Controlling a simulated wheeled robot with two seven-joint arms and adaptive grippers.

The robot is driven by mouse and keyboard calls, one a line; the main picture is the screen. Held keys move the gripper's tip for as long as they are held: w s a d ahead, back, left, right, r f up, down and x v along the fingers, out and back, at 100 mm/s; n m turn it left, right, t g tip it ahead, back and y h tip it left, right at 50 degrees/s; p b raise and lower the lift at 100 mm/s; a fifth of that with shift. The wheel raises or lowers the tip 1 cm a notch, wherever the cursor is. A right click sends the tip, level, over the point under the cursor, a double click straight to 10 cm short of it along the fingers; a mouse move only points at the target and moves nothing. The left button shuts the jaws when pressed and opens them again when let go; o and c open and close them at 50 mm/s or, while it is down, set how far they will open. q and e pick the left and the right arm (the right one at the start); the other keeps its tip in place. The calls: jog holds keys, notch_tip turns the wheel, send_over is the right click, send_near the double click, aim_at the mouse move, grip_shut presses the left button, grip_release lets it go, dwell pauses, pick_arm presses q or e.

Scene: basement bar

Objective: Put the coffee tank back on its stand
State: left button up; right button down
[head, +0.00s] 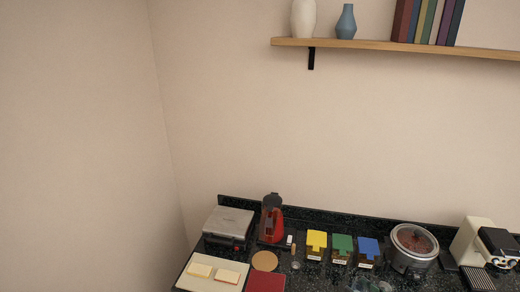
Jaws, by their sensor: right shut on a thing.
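A cream-coloured coffee machine (467,241) stands at the right end of the dark counter in the head view, with a slatted dark tray (478,278) in front of it. My left gripper is not in view.
A steel pot (413,250), blue (367,247), green (342,244) and yellow (316,240) boxes, a red appliance (269,222) and a grey press (229,222) line the counter. A pale board (210,282) lies front left. A wall shelf (400,46) hangs above.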

pick_arm(q)
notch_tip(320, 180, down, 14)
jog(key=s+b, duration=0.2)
jog(key=b, duration=1.1)
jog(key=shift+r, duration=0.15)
pick_arm(e)
jog(key=s+a+f+m+h, duration=0.2)
jog(key=s+a+f, duration=0.2)
jog(key=f, duration=0.5)
jog(key=s+a+f+m+t+h, duration=0.1)
jog(key=s+a+f+m+h, duration=0.1)
jog(key=s+a+f, duration=0.3)
notch_tip(320, 180, down, 5)
jog(key=shift+s+a+r+m+h, duration=0.2)
jog(key=shift+a+m+h, duration=0.2)
jog(key=shift+a+h, duration=0.45)
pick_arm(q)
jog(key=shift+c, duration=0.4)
